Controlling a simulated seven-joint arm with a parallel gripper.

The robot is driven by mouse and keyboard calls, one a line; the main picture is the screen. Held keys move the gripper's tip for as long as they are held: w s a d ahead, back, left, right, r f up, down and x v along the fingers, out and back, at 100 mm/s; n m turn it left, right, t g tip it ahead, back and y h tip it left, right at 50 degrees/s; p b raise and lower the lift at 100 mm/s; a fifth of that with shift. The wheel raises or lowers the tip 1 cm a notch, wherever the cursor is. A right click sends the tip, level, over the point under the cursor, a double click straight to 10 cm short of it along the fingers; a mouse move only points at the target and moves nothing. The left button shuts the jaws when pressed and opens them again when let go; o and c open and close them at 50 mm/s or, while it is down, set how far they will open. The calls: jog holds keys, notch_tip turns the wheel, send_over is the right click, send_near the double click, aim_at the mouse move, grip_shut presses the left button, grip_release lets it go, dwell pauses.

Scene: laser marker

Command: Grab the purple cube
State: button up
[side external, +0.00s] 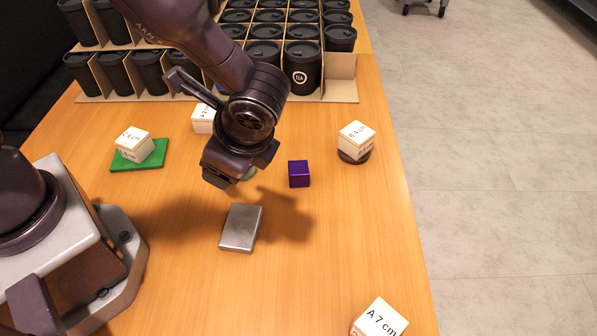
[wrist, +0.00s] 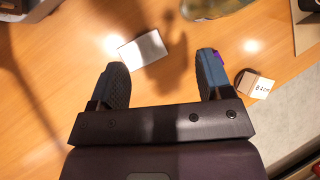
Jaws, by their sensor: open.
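The purple cube (side external: 299,174) sits on the wooden table in the side external view, to the right of my gripper (side external: 240,168). My gripper is open and empty above the table, apart from the cube. In the wrist view, the two blue-grey fingers of my gripper (wrist: 162,78) are spread wide. Only a small purple sliver of the cube (wrist: 217,56) shows there, at the right finger's tip; that finger hides the rest.
A silver box (side external: 241,228) lies below my gripper in the picture. Labelled white blocks stand on a green pad (side external: 154,158), on a dark round coaster (side external: 354,157), behind my gripper (side external: 203,117) and at the front (side external: 379,318). Black cups in cardboard trays (side external: 340,90) fill the back.

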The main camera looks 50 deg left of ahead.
aim_at(298, 162)
jog(key=w+d+f+m+t+y, duration=0.1)
jog(key=f+m, duration=0.2)
jog(key=w+d+f+m+t+y, duration=0.1)
jog(key=d+f+m+t+y, duration=0.1)
jog(key=f, duration=0.1)
jog(key=w+d+f+m+t+y, duration=0.1)
jog(key=f+m, duration=0.2)
jog(key=shift+w+d+f+m+t, duration=0.2)
jog(key=shift+w+f+m+t, duration=0.1)
jog(key=shift+f+t, duration=0.1)
jog(key=shift+w+d+f+m+t+y, duration=0.35)
jog(key=shift+w+f+m+t, duration=0.2)
jog(key=shift+m, duration=0.35)
jog(key=w+d+m+t, duration=0.1)
jog(key=w+d+r+m+t, duration=0.1)
jog(key=w, duration=0.1)
jog(key=shift+w, duration=0.2)
jog(key=shift+w+a+m+t, duration=0.2)
jog(key=shift+m+t, duration=0.05)
jog(key=shift+m, duration=0.15)
jog(key=x, duration=0.7)
jog(key=shift+a+f, duration=0.1)
jog(key=shift+f, duration=0.05)
jog(key=shift+f+x, duration=0.2)
jog(key=shift+x, duration=1.1)
jog(key=shift+f+x, duration=0.2)
jog(key=shift+x, duration=1.1)
jog(key=shift+s, duration=0.15)
jog(key=c, duration=1.1)
jog(key=shift+r, duration=0.1)
